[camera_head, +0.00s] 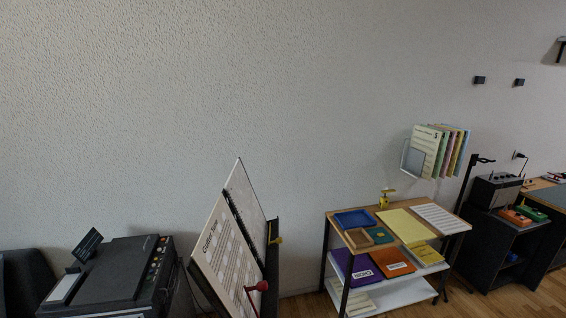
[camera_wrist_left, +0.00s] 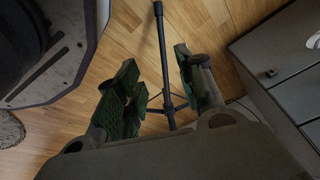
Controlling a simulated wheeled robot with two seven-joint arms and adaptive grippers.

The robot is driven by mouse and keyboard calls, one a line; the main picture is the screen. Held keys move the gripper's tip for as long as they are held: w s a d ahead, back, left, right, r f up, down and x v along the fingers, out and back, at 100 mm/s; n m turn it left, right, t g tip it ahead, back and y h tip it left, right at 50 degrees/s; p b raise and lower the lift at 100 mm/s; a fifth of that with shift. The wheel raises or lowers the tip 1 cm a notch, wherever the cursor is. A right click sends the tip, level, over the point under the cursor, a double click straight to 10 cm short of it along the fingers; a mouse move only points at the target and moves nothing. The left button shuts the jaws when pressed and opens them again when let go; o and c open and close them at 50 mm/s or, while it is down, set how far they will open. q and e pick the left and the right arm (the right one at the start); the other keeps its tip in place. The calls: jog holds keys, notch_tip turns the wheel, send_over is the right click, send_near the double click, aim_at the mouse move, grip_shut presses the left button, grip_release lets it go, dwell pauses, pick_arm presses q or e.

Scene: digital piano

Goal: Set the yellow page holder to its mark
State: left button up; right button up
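A small yellow page holder (camera_head: 275,240) shows at the right edge of the music stand (camera_head: 271,268), beside the open book "Guitar Tour" (camera_head: 222,255). A red page holder (camera_head: 258,287) sits lower at the front of the book. I cannot make out a mark for the yellow holder. In the left wrist view my left gripper (camera_wrist_left: 158,62) is open, with green-padded fingers apart and nothing held between them. A dark pole (camera_wrist_left: 163,45) shows beyond the fingers, above the wooden floor. My right gripper is in neither view.
A black amplifier-like box (camera_head: 120,272) stands left of the music stand. A wooden-topped shelf (camera_head: 345,236) with trays, folders and a small yellow bottle-like item (camera_head: 385,199) stands to the right. A wall rack of booklets (camera_head: 428,152) hangs above. The left wrist view shows a grey cabinet (camera_wrist_left: 275,50) at right.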

pick_arm(q)
jog(key=s+f+g, duration=0.2)
jog(key=s, duration=1.7)
jog(key=shift+d+f, duration=0.2)
jog(key=shift+f, duration=0.1)
